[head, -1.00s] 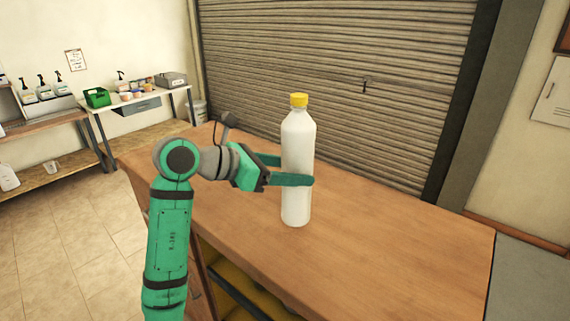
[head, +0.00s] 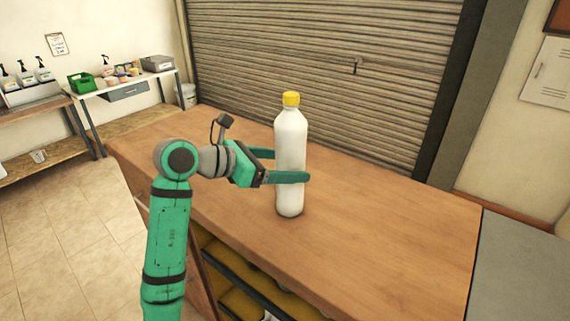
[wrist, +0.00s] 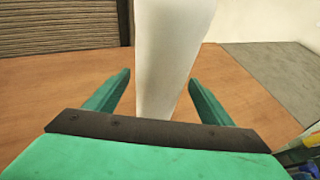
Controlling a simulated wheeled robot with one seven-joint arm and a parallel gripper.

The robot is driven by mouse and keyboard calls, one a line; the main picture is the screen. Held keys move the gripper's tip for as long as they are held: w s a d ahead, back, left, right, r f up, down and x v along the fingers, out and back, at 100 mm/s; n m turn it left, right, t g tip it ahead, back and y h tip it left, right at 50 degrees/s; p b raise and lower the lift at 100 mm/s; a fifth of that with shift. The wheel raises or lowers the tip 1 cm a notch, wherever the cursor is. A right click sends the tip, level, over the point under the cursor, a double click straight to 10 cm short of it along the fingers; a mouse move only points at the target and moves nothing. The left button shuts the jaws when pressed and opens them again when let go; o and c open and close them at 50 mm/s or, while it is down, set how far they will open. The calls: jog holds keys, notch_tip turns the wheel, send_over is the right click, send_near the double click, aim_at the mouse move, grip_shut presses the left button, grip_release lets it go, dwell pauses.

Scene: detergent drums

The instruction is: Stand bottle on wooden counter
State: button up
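A white bottle with a yellow cap (head: 290,150) is upright on the wooden counter (head: 390,225), its base appearing to rest on the top. My gripper (head: 276,165) reaches in from the left at about mid-height of the bottle, one finger on each side of it. In the wrist view the white bottle body (wrist: 170,55) is between the two green fingers, with a narrow strip of counter showing beside it. The fingers look slightly apart from the bottle. The cap is out of the wrist view, and the near finger covers part of the bottle in the head view.
A closed roller shutter (head: 330,60) stands behind the counter. Yellow items (head: 235,300) are on a shelf under the front edge. A side table (head: 125,88) with a green crate (head: 82,82) is at the far left. The counter right of the bottle is clear.

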jog(key=shift+a, duration=0.1)
jog(key=v, duration=1.1)
jog(key=shift+a+r, duration=0.2)
jog(key=shift+a, duration=0.15)
jog(key=shift+s, duration=0.1)
